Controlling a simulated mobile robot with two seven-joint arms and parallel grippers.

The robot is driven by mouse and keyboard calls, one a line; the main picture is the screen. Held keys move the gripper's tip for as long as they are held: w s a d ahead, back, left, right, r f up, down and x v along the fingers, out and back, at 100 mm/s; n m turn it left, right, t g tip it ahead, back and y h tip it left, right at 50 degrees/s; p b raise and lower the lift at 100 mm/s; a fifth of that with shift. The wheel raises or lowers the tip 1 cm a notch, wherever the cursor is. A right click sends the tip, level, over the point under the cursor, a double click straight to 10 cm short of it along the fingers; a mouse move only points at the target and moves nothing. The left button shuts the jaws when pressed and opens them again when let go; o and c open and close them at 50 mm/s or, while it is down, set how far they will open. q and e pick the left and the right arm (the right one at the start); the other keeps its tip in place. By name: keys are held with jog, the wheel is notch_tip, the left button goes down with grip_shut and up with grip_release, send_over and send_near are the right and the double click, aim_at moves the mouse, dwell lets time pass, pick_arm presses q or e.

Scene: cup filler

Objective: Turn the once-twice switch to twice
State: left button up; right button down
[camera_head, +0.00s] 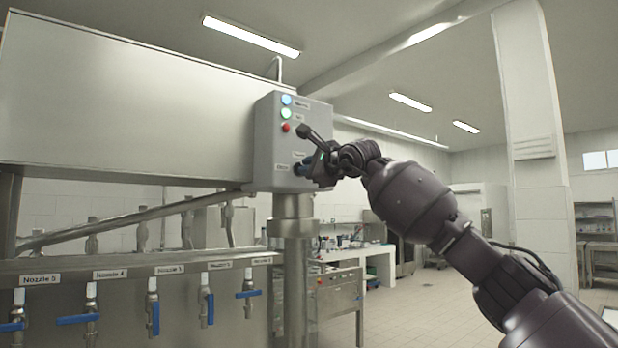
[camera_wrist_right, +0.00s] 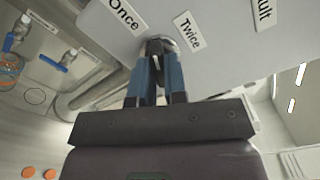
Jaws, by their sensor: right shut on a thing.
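The grey control box (camera_head: 262,140) stands on a metal post in the head view, with lights and a red button on its front. My right gripper (camera_head: 308,168) is at the lower part of this front. In the right wrist view the blue-padded fingers of my right gripper (camera_wrist_right: 158,75) are shut on the dark once-twice switch (camera_wrist_right: 156,47). The Once label (camera_wrist_right: 124,16) is left of the switch and the Twice label (camera_wrist_right: 188,31) is right of it. The fingers hide most of the switch, so I cannot tell its setting. My left gripper is not in view.
Several nozzles with blue handles, such as this one (camera_head: 153,312), line the steel filler at the lower left. A large steel tank (camera_head: 130,95) is behind the box. A steel cabinet (camera_head: 337,300) stands beyond the post. The floor at the right is open.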

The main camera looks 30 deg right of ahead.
jog(key=shift+m+b, duration=1.75)
jog(key=shift+m, duration=4.65)
jog(key=c, duration=1.2)
grip_release()
jog(key=shift+o, duration=0.2)
